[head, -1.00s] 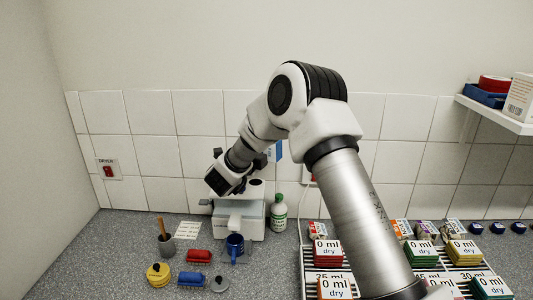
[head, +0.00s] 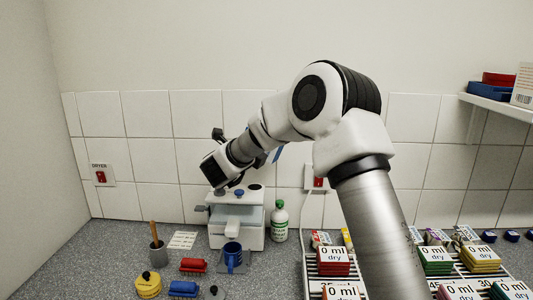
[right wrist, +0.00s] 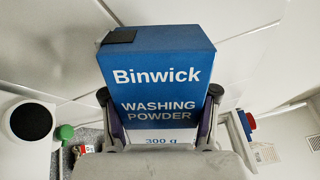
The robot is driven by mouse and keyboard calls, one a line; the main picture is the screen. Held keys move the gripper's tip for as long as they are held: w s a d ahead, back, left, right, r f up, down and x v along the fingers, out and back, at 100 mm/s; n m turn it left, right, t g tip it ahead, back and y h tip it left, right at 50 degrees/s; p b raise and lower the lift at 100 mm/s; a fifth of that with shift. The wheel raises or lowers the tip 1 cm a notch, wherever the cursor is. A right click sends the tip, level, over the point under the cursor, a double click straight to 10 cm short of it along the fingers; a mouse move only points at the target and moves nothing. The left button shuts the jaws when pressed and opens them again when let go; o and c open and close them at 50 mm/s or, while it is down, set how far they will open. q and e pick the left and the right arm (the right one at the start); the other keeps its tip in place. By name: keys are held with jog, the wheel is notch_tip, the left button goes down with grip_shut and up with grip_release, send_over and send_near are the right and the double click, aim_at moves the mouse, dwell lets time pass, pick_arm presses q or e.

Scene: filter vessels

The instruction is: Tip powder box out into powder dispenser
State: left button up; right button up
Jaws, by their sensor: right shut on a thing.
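The powder box (right wrist: 160,75), blue with the words Binwick Washing Powder, is held between the two fingers of my right gripper (right wrist: 158,97), which is shut on it. In the head view only a slanted blue sliver of the box (head: 277,153) shows behind my right wrist. The powder dispenser (head: 236,236) is a white unit on the counter, just below my right wrist, with a dark round opening on top. In the right wrist view a dark round opening (right wrist: 28,122) lies left of the box. Powder in the box is hidden. My left gripper is out of view.
A green-capped bottle (head: 280,222) stands right of the dispenser. A rack (head: 311,262) with labelled stacks is at right. The tiled wall is close behind.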

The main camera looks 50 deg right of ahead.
jog(key=r+m+b, duration=0.1)
jog(key=m+b, duration=0.3)
jog(key=b, duration=0.2)
jog(key=r+m+b, duration=0.1)
jog(key=m+b, duration=0.3)
jog(key=b, duration=0.3)
jog(key=s+a+r+m+b, duration=0.1)
jog(key=r+m+b, duration=0.1)
jog(key=m+b, duration=0.2)
jog(key=shift+r+m+b, duration=0.1)
jog(key=shift+m+b, duration=0.3)
jog(key=shift+b, duration=0.75)
jog(key=shift+a+r+m, duration=0.2)
jog(key=shift+m, duration=0.1)
jog(key=shift+s+r, duration=0.1)
jog(key=shift+r, duration=0.1)
